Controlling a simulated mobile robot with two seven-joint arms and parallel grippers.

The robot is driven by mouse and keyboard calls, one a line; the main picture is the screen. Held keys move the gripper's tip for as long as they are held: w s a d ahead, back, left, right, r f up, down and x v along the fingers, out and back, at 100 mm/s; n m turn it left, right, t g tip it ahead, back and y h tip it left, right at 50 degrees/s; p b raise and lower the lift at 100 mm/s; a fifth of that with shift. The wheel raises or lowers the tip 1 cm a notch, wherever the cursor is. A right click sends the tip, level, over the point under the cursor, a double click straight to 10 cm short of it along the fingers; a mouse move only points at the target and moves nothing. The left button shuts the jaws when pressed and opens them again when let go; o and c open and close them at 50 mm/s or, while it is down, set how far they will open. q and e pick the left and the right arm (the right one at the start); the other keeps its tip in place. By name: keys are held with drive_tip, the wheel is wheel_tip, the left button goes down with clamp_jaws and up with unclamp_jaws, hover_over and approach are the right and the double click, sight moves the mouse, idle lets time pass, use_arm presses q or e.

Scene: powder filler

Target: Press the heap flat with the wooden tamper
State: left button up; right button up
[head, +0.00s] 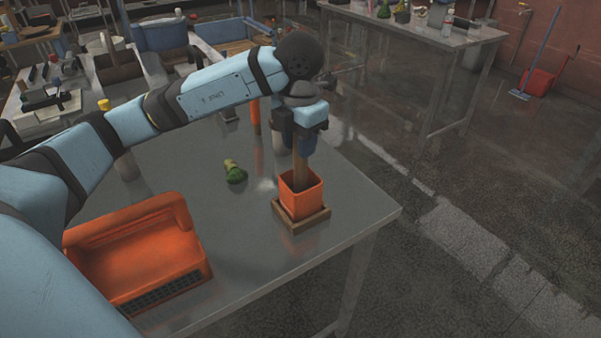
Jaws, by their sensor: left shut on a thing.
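The wooden tamper (300,170) is upright, with its lower end inside a square orange pot (303,203). My left gripper (304,147) points down above the pot and is shut on the tamper's upper part. The pot stands on a square wooden base (317,218) near the table's right corner. The heap is not visible; the pot's walls and the tamper hide the inside. My right gripper is not in view.
An orange crate (140,245) sits at the table's front left. A small green object (234,172) lies mid-table (235,225). An orange upright object (255,117) stands behind my left forearm. The table's right edge is close to the pot.

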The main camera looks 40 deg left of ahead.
use_arm(q)
drive_tip(key=shift+r+p, duration=1.65)
drive_tip(key=shift+r, duration=1.35)
drive_tip(key=shift+r+p, duration=1.5)
drive_tip(key=shift+r, duration=1)
drive_tip(key=shift+f, duration=0.1)
